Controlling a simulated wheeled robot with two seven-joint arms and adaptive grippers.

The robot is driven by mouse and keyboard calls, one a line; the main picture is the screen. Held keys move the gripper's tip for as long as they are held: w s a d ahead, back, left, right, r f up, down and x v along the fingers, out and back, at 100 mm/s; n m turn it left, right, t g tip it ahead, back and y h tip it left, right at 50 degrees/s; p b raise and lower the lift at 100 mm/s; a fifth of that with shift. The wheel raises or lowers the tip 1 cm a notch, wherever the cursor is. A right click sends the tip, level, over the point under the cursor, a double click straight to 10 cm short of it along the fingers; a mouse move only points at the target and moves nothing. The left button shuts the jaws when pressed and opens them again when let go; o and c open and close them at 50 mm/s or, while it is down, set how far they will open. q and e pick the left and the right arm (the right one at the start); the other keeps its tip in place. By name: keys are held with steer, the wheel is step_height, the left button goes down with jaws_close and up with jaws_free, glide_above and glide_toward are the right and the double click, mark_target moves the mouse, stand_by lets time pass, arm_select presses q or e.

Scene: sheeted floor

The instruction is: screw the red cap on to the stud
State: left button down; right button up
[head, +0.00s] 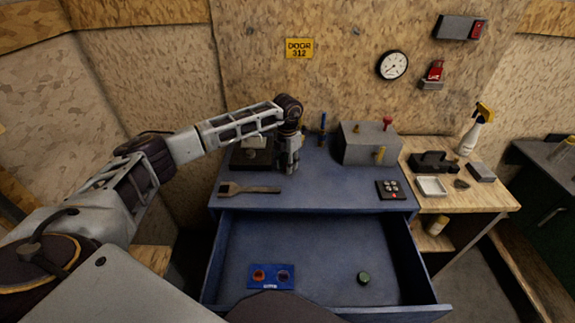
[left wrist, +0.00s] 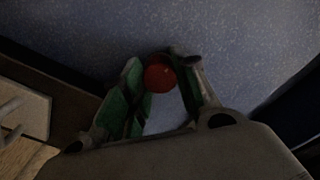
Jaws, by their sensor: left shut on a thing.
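My left gripper (head: 290,169) is over the back of the blue bench, left of the grey box, pointing down. In the left wrist view its fingers (left wrist: 163,82) are shut on the round red cap (left wrist: 159,76), close to the fingertips. The cap is hidden in the head view. A short brass-coloured peg (head: 380,154) shows at the front of the grey box (head: 357,147); it may be the stud, but I cannot tell for sure. The cap is apart from this peg. My right gripper is not in view.
A red-topped knob (head: 388,122) stands on the box. A blue upright rod (head: 323,124) is behind my gripper. A flat brush-like tool (head: 249,189) and a keypad (head: 390,189) lie on the bench. The open drawer below holds a blue plate (head: 271,284) and a green cap (head: 364,278).

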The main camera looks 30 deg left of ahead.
arm_select(q)
steer(key=shift+m+b, duration=0.4)
steer(key=shift+m, duration=1)
steer(key=shift+m+b, duration=0.4)
steer(key=shift+m, duration=1.3)
steer(key=shift+m+b, duration=0.45)
steer(key=shift+m, duration=2.05)
steer(key=c, duration=1)
jaws_free()
steer(key=shift+c, duration=0.2)
steer(key=shift+c, duration=0.7)
